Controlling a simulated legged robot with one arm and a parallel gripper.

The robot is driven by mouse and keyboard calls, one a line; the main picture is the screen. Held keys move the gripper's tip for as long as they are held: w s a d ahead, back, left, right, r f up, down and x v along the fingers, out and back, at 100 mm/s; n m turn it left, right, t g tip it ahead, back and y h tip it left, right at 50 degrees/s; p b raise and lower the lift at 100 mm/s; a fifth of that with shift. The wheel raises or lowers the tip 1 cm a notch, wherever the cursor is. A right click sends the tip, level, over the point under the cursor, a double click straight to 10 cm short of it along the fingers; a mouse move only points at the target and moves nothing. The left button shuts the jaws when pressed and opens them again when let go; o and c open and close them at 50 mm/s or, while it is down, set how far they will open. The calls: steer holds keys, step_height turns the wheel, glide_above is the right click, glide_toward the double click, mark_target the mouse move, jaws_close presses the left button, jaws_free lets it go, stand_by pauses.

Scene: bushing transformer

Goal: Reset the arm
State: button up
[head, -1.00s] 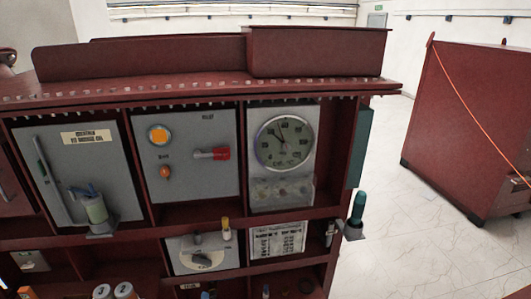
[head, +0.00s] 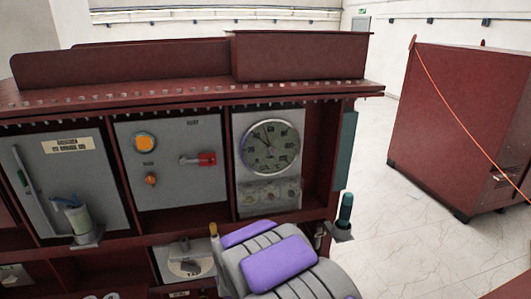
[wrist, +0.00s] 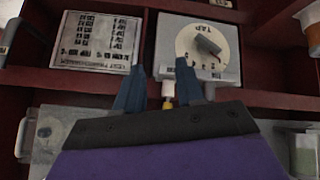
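My arm shows in the head view with purple and grey parts, low in front of the cabinet. In the wrist view my gripper (wrist: 160,85) has two blue fingers standing apart. A small white and yellow peg (wrist: 168,97) shows in the gap between them, nearer the right finger. I cannot tell whether it touches a finger. Beyond the fingers are a grey tap dial panel (wrist: 222,70) and a printed label plate (wrist: 95,42). The dial panel (head: 168,262) is partly behind my arm in the head view.
Another red cabinet (head: 462,125) is at right, with clear floor between.

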steer(key=s+d+r+m+g, duration=0.2)
steer(key=s+d+r, duration=0.3)
steer(key=s+d, duration=0.25)
steer(key=s+d+r+m+g, duration=0.1)
steer(key=s+d+r+g, duration=0.2)
steer(key=s+d+r, duration=0.5)
steer(key=s+d+r+m+g+h, duration=0.1)
steer(key=s+d, duration=0.3)
steer(key=s, duration=0.8)
steer(key=s+d+r+m+g+h, duration=0.1)
steer(key=s+d+r+m+g, duration=0.1)
steer(key=s, duration=1)
steer(key=d+g, duration=0.1)
steer(key=d, duration=0.1)
steer(key=shift+d+m, duration=0.3)
steer(key=shift+d, duration=0.1)
